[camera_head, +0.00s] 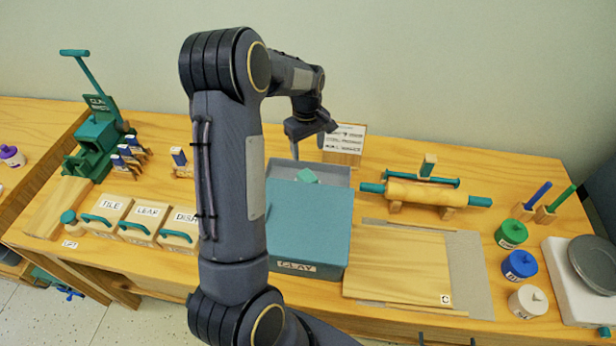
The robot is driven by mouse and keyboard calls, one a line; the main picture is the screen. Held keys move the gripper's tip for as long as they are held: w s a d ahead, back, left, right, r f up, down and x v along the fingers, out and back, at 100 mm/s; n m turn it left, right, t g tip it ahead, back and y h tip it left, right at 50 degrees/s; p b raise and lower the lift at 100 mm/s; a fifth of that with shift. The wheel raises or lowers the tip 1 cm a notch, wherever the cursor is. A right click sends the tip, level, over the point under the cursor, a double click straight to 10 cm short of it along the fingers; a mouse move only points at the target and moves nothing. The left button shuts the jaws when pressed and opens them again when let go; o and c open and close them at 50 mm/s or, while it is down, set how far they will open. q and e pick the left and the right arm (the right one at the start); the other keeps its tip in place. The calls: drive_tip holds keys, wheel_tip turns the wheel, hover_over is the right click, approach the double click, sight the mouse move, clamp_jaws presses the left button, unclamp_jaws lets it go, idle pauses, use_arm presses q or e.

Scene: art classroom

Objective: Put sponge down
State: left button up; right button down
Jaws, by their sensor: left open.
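A small teal block (307,176), which looks like the sponge, lies at the grey tray (338,174), just behind the teal lid of the clay box. Its lower part is hard to make out against the lid. My left gripper (309,148) is open above and behind the block, its fingers pointing down and apart from it. Nothing shows between the fingers. My left arm crosses the middle of the view and hides part of the table. My right gripper is not in view.
The clay box (310,225) stands in front of the tray. A small sign box (344,146) stands close behind the gripper. A rolling pin (425,193) and a wooden board (400,262) lie to the right. Labelled wooden boxes (142,213) stand at left.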

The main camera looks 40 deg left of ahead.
use_arm(q)
drive_tip(key=s+d+r+m+t+h, duration=0.25)
drive_tip(key=s+d+r+m, duration=0.35)
drive_tip(key=s+d+r, duration=0.5)
drive_tip(key=s+d+m+t, duration=0.1)
drive_tip(key=s+d+m, duration=0.2)
drive_tip(key=s, duration=0.4)
drive_tip(key=s+d+r+m+t+h, duration=0.1)
drive_tip(key=s+d+m+t, duration=0.1)
drive_tip(key=s+d, duration=0.4)
drive_tip(key=shift+s+r+m, duration=0.3)
drive_tip(key=shift+s+m, duration=0.25)
drive_tip(key=shift+m, duration=0.35)
